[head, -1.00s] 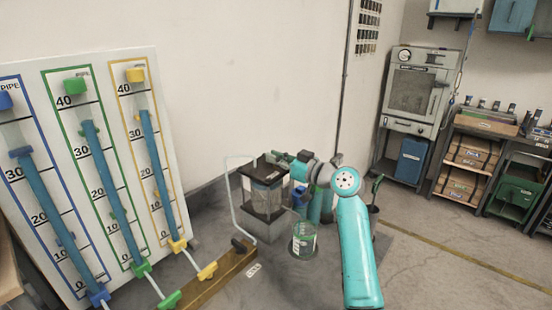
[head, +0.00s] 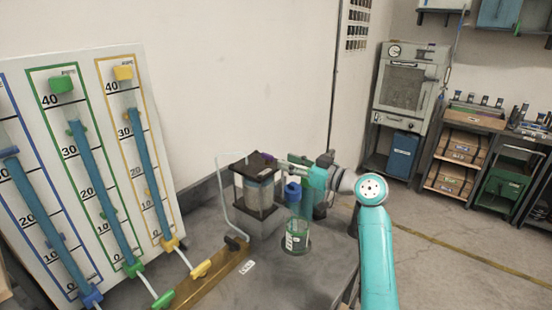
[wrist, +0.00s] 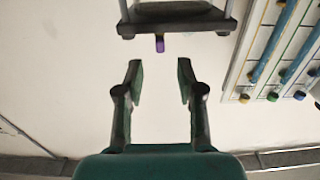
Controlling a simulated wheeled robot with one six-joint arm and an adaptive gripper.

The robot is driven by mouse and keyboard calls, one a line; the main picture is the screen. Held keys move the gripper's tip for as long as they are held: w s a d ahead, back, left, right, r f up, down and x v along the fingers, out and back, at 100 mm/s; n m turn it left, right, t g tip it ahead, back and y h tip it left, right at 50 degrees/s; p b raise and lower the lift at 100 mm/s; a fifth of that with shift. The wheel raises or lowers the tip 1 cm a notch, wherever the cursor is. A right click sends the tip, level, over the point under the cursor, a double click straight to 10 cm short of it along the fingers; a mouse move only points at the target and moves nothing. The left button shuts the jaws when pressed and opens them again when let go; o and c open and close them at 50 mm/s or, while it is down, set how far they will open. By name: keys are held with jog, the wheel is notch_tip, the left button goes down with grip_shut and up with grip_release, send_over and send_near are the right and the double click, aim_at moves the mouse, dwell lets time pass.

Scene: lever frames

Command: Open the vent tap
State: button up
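A clear cell with dark end plates (head: 256,185) stands on a grey block on the bench. A small purple knob (head: 268,156) shows on its top plate, apparently the vent tap. In the wrist view the picture is upside down, and the purple knob (wrist: 160,44) sticks out from the dark plate (wrist: 176,20). My gripper (wrist: 160,72) is open and empty, its two fingers apart, with the knob just beyond the fingertips and roughly centred between them. In the head view my gripper (head: 284,160) reaches in from the right at lid height; its fingertips are small there.
A blue tap (head: 293,191) and a clear jar (head: 297,237) stand right of the cell. A bent thin tube (head: 226,200) rises on its left. A wooden manifold (head: 215,278) with yellow and green taps and a gauge board (head: 100,160) are at left.

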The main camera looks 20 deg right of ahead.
jog(key=v, duration=0.4)
dwell(0.6)
